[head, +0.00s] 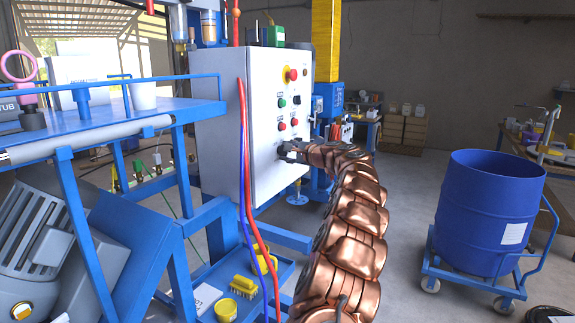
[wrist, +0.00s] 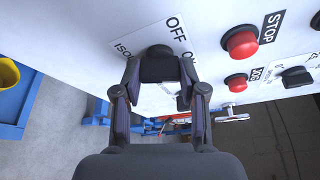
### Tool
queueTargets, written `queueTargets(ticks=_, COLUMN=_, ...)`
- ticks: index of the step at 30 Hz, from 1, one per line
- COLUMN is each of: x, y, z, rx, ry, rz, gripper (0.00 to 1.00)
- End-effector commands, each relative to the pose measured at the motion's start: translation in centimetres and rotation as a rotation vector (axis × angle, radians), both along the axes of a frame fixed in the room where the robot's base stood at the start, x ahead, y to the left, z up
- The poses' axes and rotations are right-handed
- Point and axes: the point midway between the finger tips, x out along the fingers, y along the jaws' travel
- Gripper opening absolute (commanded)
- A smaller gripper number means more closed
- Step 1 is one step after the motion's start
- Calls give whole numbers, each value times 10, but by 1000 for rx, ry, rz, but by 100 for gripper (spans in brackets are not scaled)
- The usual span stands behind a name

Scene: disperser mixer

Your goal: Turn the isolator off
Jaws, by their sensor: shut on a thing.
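The isolator is a black knob (wrist: 158,62) on a white label plate (wrist: 125,45) on the grey control cabinet (head: 222,140). The plate reads "OFF" above right of the knob in the wrist view, with part of "ISO..." to its left. My gripper (wrist: 160,74) has one finger on each side of the knob and is shut on it. In the head view my gripper (head: 288,153) reaches the lower part of the cabinet's front and hides the isolator. The knob's pointing direction cannot be told.
Red buttons (wrist: 240,43), one marked "STOP", and another black switch (wrist: 296,76) sit close to my gripper's right in the wrist view. Red and blue hoses (head: 246,170) hang by the cabinet. A blue drum (head: 490,215) stands on a trolley at right.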

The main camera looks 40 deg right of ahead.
Motion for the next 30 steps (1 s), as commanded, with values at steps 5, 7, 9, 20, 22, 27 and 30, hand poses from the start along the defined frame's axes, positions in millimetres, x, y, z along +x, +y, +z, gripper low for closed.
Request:
queueTargets(ticks=5, x=1, y=1, z=-10, rx=-110, ry=-32, rz=1, gripper=7)
queueTargets(ticks=7, x=1, y=1, z=-10, rx=-154, ry=-47, rz=1, gripper=7)
queueTargets(ticks=9, x=1, y=1, z=-11, rx=-198, ry=-59, rz=2, gripper=7)
queueTargets(ticks=20, x=2, y=2, z=-12, rx=-454, ry=-133, rz=1, gripper=7)
queueTargets(ticks=22, x=1, y=1, z=-12, rx=-511, ry=-149, rz=1, gripper=7)
queueTargets(ticks=27, x=2, y=0, z=-12, rx=-646, ry=-188, rz=2, gripper=7)
queueTargets(ticks=30, x=1, y=0, z=-11, rx=-726, ry=-210, rz=1, gripper=7)
